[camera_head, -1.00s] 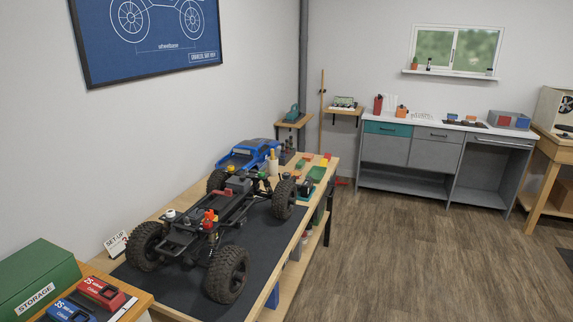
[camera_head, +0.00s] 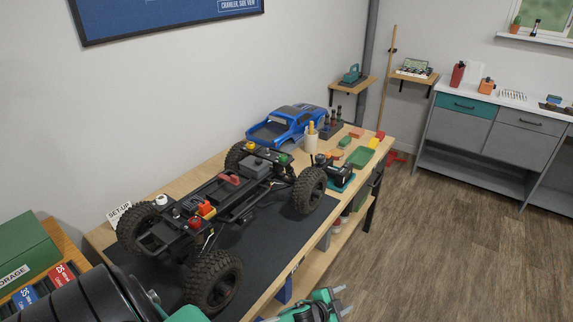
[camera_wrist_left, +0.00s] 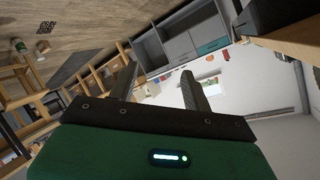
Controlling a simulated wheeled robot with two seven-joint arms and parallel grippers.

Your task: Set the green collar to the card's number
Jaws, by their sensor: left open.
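The crawler chassis (camera_head: 225,195) stands on a dark mat on the wooden bench. A small green part (camera_head: 284,158), probably the green collar, sits at its far right corner; its setting is too small to read. A yellow one (camera_head: 251,147) is at the far left corner; a red-orange one (camera_head: 206,209) and a white-topped one (camera_head: 187,202) are at the near end. The SET-UP card (camera_head: 119,211) stands by the wall, its number hidden behind the near left wheel. My left gripper (camera_head: 342,300) is open and empty, low beyond the bench's front edge; its fingers also show in the left wrist view (camera_wrist_left: 159,84).
A green storage box (camera_head: 22,245) is at the near left. Open floor (camera_head: 430,240) lies to the right.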

